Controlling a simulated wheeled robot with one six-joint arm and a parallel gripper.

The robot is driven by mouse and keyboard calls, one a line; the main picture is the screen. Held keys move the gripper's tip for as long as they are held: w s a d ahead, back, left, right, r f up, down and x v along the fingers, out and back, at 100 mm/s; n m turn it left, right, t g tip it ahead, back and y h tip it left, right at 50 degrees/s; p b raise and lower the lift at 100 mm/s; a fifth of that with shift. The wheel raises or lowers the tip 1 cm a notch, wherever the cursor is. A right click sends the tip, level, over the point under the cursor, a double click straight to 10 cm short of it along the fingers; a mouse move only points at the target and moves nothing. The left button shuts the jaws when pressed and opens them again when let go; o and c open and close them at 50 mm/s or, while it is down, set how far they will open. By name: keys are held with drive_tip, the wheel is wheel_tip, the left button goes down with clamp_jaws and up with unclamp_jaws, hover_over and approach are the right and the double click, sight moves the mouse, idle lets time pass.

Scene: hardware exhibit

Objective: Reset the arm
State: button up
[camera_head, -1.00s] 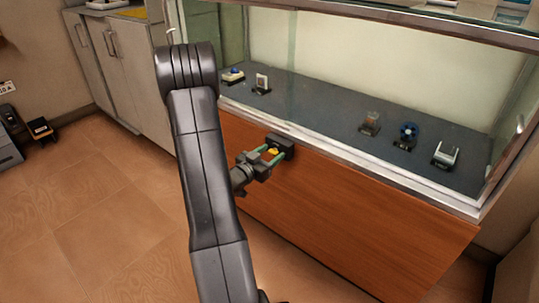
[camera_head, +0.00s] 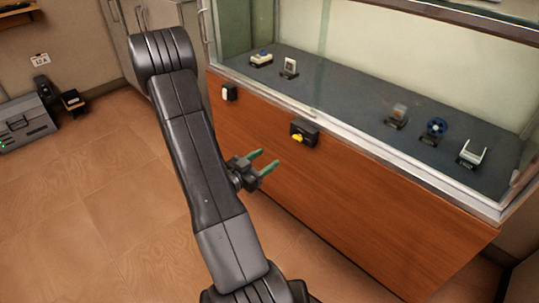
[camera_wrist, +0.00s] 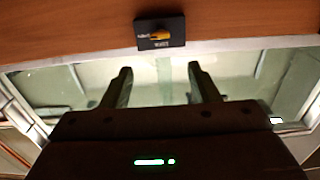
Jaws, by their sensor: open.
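My gripper (camera_head: 266,161) is open and empty in front of the wooden front of the display case, with its green-tipped fingers apart. Its two fingers (camera_wrist: 159,80) also show in the wrist view with nothing between them. A black switch box with a yellow knob (camera_head: 303,133) is on the wood panel, up and right of my gripper and apart from it. The same switch box (camera_wrist: 161,31) shows at the top of the wrist view, its label too small to read surely. My arm crosses the middle of the head view.
The glass display case (camera_head: 415,190) holds several small exhibits, among them a blue round one (camera_head: 434,130). A grey box (camera_head: 27,122) stands on the floor far left. Open tiled floor lies left of my arm.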

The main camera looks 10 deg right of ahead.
sight(295, 139)
idle(0.3)
drive_tip(key=b+x, duration=0.2)
drive_tip(key=x, duration=1.2)
drive_tip(key=shift+b, duration=0.35)
drive_tip(key=shift+a+n+p, duration=0.15)
drive_tip(key=shift+n+p, duration=0.15)
drive_tip(key=shift+p, duration=0.05)
drive_tip(key=shift+s, duration=0.1)
